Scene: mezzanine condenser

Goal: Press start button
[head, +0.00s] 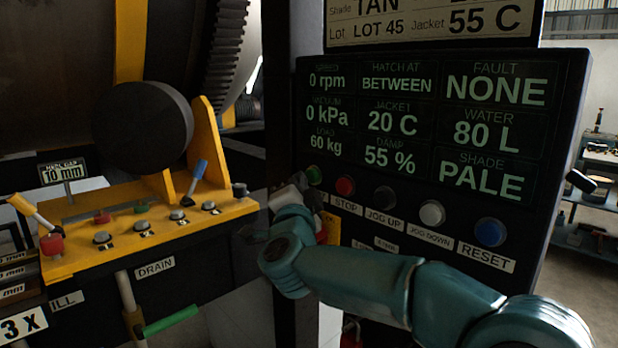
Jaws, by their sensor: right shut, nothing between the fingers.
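The control panel (290,115) stands in the middle with a row of round buttons under its display. A green button (314,175) is at the left end of the row; the label below it is hidden by my gripper. My right gripper (306,191) is shut and empty, just below and left of the green button. I cannot tell whether it touches the button. To the right are a red button (345,187) above the STOP label, a black JOG UP button (385,197), a white JOG DOWN button (432,213) and a blue RESET button (490,232). My left gripper is not in view.
A yellow valve console (150,235) with levers and knobs stands at the left, below a large dark drum (60,70). A green-handled drain lever (170,320) sticks out below it. Shelves (600,160) stand far right.

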